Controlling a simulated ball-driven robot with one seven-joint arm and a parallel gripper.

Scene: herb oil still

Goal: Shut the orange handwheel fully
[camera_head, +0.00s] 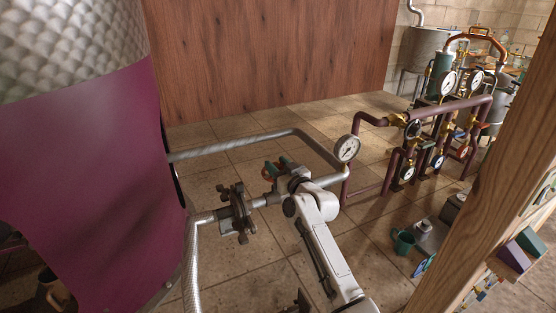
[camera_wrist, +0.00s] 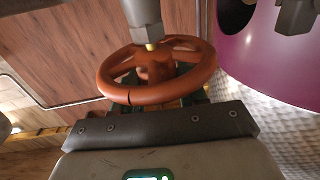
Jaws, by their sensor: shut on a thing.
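The orange handwheel (camera_wrist: 132,93) fills the upper middle of the wrist view, with its rim, spokes and hub showing. A dark notch marks the near rim. In the head view the handwheel (camera_head: 268,171) is small on the grey pipe and partly covered by my gripper (camera_head: 284,172). My gripper is shut on the handwheel. In the wrist view its dark front edge lies just in front of the near rim; the exact finger contact is hidden.
A dark pipe flange (camera_head: 237,213) is left of my gripper, and a round gauge (camera_head: 347,148) is right. A large purple tank (camera_head: 85,160) stands at left. A wooden post (camera_head: 490,190) crosses the right side. Bare tiled floor (camera_head: 300,118) lies behind the pipe.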

